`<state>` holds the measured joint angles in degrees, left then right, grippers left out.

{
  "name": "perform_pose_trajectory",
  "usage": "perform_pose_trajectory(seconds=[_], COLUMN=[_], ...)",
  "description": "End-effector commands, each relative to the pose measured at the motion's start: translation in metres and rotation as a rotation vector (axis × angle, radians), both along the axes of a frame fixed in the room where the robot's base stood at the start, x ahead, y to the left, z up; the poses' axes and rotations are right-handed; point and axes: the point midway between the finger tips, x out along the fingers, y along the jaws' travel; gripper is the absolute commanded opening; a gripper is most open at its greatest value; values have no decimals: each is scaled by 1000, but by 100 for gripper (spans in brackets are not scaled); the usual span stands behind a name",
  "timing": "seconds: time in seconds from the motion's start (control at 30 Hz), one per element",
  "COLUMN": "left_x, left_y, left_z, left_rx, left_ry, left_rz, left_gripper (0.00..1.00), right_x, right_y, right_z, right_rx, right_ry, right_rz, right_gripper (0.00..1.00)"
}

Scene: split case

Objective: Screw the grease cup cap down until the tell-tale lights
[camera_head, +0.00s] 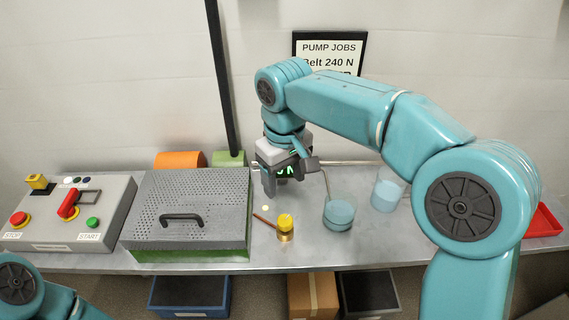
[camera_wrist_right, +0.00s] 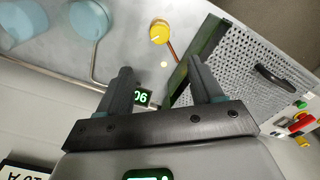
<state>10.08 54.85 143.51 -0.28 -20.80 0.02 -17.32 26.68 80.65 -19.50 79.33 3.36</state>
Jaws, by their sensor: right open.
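The grease cup (camera_head: 285,236) is a small brass body with a yellow cap (camera_head: 286,221), standing upright on the bench in the head view. A thin copper-coloured pipe (camera_head: 264,220) runs from it to the left. The yellow cap also shows near the top of the right wrist view (camera_wrist_right: 158,32). My right gripper (camera_head: 271,190) is open and empty, above the bench behind the cup and apart from it. A small pale round spot (camera_head: 265,208), perhaps the tell-tale, lies behind the cup. My left gripper is out of view; only part of that arm shows at lower left.
A perforated grey cover (camera_head: 205,193) with a black handle is left of the cup. A control box (camera_head: 110,205) stands further left. A green digit display (camera_wrist_right: 143,97) shows between my right fingers.

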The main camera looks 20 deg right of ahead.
Motion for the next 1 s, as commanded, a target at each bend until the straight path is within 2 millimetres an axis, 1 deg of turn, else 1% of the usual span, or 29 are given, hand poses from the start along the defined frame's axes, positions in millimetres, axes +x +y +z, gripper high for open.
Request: perform_pose_trajectory(seconds=[0.03, 0.1, 0.23, 1.0], left_x=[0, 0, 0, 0], left_y=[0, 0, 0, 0], left_z=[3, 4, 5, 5], left_rx=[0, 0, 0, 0], left_ry=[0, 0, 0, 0], left_rz=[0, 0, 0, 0], left_gripper=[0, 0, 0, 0], right_x=[0, 0, 0, -2], right_y=[0, 0, 0, 0], right_z=[10, 19, 26, 27], right_rx=[1, 0, 0, 0], right_ry=[-2, -1, 1, 0], right_rz=[0, 0, 0, 0], right_gripper=[66, 66, 66, 66])
